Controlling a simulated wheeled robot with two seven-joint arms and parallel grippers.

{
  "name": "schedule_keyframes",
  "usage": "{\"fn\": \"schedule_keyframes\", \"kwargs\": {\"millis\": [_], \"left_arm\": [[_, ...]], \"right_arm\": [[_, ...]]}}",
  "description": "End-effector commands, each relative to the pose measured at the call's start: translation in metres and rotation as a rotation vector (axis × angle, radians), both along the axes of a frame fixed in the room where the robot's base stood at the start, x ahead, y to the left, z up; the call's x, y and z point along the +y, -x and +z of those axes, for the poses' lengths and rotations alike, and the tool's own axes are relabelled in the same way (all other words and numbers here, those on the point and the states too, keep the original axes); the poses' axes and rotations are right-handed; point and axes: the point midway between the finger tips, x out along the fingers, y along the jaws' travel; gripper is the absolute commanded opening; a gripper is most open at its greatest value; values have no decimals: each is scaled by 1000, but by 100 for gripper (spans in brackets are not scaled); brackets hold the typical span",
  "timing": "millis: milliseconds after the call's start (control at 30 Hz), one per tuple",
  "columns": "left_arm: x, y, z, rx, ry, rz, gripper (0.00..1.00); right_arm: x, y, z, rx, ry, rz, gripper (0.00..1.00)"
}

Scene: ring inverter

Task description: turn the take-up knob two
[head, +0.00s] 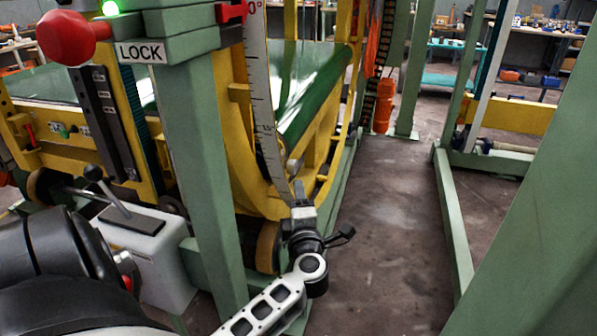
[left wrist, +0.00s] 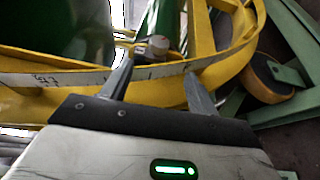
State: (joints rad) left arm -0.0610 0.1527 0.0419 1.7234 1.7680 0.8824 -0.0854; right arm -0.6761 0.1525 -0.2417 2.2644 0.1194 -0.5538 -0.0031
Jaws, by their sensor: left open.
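The knob appears between and just beyond the fingertips, with no visible contact. In the head view my left gripper (head: 299,190) is at the ring's lower right edge.
A green post (head: 200,170) with a LOCK label (head: 140,51) and a red ball knob (head: 66,38) stands left of the ring. A grey lever box (head: 150,250) is below. A green frame (head: 455,230) stands right, with clear floor (head: 385,215) between.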

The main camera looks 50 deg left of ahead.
Motion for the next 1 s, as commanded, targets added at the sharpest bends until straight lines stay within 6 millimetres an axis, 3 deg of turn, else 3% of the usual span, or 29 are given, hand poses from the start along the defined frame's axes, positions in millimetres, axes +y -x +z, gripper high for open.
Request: {"fn": "schedule_keyframes", "kwargs": {"millis": [533, 733, 1000], "left_arm": [[90, -71, 4, -2, -5, 0, 60], [105, -85, 5, -1, -4, -3, 60], [109, -87, 6, 0, -4, -3, 60]], "right_arm": [[8, -2, -44, 72, -3, 28, 0], [11, -4, -55, 95, -5, 41, 0], [14, -7, -53, 92, -8, 48, 0]]}}
